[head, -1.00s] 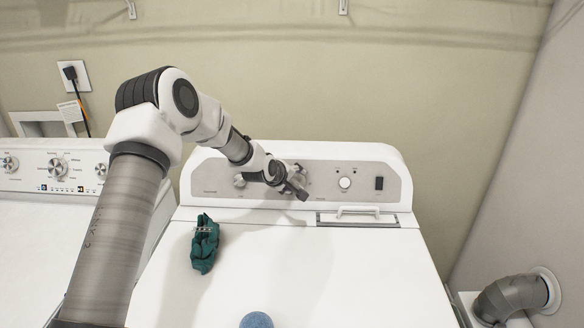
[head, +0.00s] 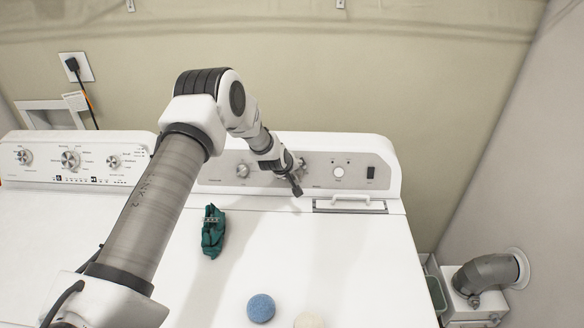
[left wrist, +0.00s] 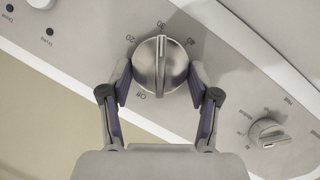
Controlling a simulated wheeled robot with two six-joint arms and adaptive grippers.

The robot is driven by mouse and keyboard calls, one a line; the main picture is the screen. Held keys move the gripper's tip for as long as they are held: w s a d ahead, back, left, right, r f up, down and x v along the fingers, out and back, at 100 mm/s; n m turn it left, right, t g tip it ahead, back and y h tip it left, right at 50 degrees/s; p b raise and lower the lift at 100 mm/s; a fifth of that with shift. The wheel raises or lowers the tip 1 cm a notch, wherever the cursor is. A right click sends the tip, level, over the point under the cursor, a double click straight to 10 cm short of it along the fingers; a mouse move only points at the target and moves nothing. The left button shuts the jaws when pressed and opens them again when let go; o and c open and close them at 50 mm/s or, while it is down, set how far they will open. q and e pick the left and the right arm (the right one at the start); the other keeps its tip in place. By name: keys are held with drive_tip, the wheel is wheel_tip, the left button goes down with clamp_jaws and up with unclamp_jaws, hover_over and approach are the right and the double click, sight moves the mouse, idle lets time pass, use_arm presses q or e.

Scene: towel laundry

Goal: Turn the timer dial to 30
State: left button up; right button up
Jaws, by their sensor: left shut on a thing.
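The timer dial (left wrist: 160,66) is a round brushed-metal knob with a raised ridge. In the left wrist view its ridge stands nearly upright, and its upper end with a light line points at the 30 mark. 20 and 40 lie to either side, and Off is below. My left gripper (left wrist: 160,84) has its two fingers against the dial's left and right sides and is shut on it. In the head view my left gripper (head: 295,184) is at the control panel (head: 215,171) and mostly hides the dial. My right gripper is in neither view.
A smaller knob (left wrist: 268,133) sits on the panel. On the white machine's top (head: 345,270) lie a dark green cloth (head: 213,232), a blue ball (head: 261,308) and a cream ball (head: 308,321). A lint-screen handle (head: 350,199) is right of my gripper. Another machine (head: 75,162) stands left.

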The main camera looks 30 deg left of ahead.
use_arm(q)
drive_tip(key=o, duration=1.2)
drive_tip(key=shift+w+f, duration=0.1)
drive_tip(key=shift+c, duration=0.2)
drive_tip(key=v, duration=1.2)
drive_tip(key=shift+a, duration=0.1)
